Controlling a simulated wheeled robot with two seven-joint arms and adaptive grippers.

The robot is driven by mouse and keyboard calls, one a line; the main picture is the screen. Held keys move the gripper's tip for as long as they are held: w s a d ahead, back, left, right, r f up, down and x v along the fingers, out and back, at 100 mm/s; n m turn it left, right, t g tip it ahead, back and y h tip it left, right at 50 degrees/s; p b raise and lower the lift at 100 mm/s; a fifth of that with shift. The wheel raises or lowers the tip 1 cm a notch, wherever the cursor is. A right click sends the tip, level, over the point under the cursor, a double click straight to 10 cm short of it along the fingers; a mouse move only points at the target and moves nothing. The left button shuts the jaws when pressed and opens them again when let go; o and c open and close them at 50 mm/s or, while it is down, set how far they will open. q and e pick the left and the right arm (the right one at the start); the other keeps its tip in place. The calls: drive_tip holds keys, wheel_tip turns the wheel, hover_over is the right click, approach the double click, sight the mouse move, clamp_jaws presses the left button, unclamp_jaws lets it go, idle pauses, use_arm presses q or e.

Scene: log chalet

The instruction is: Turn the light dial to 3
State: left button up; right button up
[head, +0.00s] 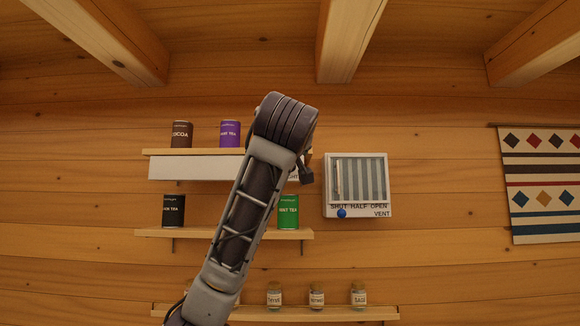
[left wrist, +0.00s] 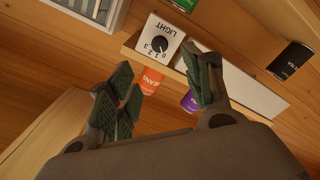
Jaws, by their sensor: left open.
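The light dial is a black round knob (left wrist: 160,44) on a white panel marked LIGHT (left wrist: 172,31), with small numbers from 0 to 3 around it. It appears tilted in the left wrist view, and I cannot tell clearly which number its pointer faces. In the head view my arm hides nearly all of the panel; only the end of its lettering (head: 294,177) shows. My left gripper (left wrist: 158,70) is open and empty, its green-padded fingers spread below the dial in the wrist picture, apparently apart from it. In the head view only a dark gripper part (head: 306,171) shows. My right gripper is not in view.
Dark (head: 174,210) and green (head: 288,211) cans stand below, jars (head: 316,295) lower.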

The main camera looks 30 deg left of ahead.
use_arm(q)
drive_tip(key=p+x, duration=0.4)
drive_tip(key=x, duration=0.9)
drive_tip(key=shift+w+p, duration=0.35)
drive_tip(key=shift+p, duration=0.05)
drive_tip(key=shift+a, duration=0.15)
drive_tip(key=c, duration=1)
